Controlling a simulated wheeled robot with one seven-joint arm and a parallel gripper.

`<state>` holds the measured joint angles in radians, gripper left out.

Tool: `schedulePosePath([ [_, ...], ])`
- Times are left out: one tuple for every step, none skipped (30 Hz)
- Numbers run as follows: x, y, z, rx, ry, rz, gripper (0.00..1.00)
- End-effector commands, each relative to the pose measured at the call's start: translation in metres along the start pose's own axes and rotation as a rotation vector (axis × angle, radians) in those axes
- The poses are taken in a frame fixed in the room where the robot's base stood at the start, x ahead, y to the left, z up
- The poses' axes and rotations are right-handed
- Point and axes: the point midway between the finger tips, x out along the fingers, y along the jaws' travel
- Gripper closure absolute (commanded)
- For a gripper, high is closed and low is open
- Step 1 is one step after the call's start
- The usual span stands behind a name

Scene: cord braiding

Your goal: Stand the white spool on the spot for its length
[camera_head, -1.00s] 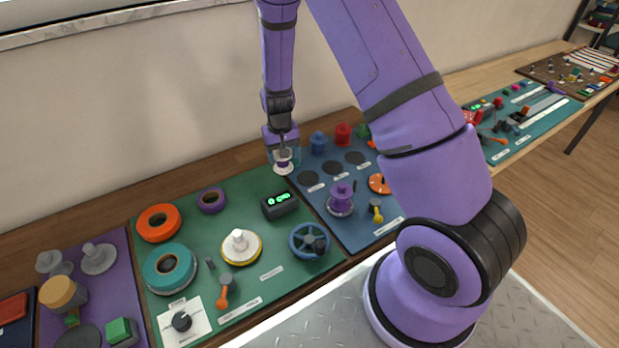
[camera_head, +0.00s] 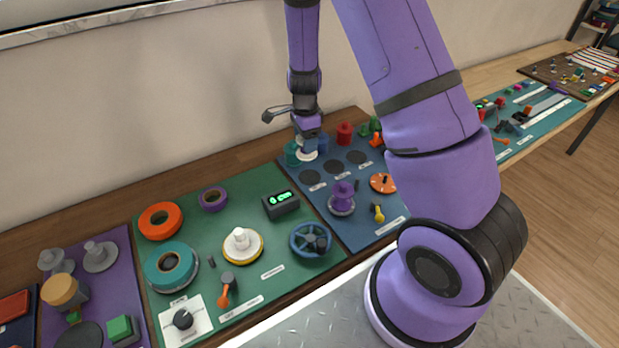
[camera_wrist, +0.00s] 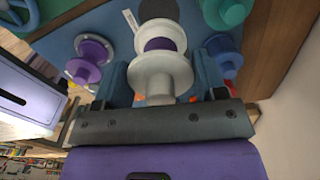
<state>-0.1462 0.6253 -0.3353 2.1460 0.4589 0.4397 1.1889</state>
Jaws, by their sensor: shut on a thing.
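The white spool (camera_wrist: 160,72) with a purple winding is between my gripper's fingers in the wrist view. My gripper (camera_head: 307,143) is shut on it. In the head view the white spool (camera_head: 308,155) is at the back left of the blue board, beside a teal spool (camera_head: 291,154). I cannot tell whether it touches the board. Three dark round spots (camera_head: 310,178) (camera_head: 335,167) (camera_head: 356,157) lie in a row on the board, bare, with small white labels in front. The label text is too small to read.
Blue (camera_head: 321,144), red (camera_head: 344,133) and green (camera_head: 362,130) spools stand along the back of the blue board. A purple spool (camera_head: 342,196) on a disc and an orange dial (camera_head: 382,183) are in front. A small display (camera_head: 281,204) with green digits sits on the green board.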

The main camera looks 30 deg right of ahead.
Motion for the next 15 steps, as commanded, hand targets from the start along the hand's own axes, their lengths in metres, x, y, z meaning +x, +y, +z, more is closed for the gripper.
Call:
schedulePosePath([
  [-0.002,0.001,-0.002,0.059,-0.001,-0.001,0.56],
  [-0.003,0.002,-0.003,0.091,-0.002,-0.001,0.56],
  [-0.004,0.002,-0.004,0.129,-0.003,-0.001,0.56],
  [-0.005,0.003,-0.005,0.153,-0.003,-0.001,0.56],
  [-0.006,0.003,-0.006,0.175,-0.004,-0.001,0.56],
  [-0.006,0.003,-0.007,0.196,-0.004,-0.001,0.56],
  [-0.005,0.003,-0.007,0.209,-0.004,0.0,0.56],
  [-0.004,0.004,-0.007,0.218,-0.004,0.0,0.56],
  [0.0,0.004,-0.008,0.226,-0.004,0.001,0.56],
  [0.004,0.004,-0.008,0.23,-0.004,0.001,0.56],
  [0.009,0.004,-0.009,0.233,-0.003,0.002,0.56],
  [0.016,0.004,-0.009,0.234,-0.004,0.003,0.56],
  [0.022,0.004,-0.009,0.234,-0.004,0.003,0.56],
  [0.027,0.004,-0.009,0.234,-0.003,0.004,0.56],
  [0.034,0.004,-0.009,0.233,-0.004,0.002,0.56],
])
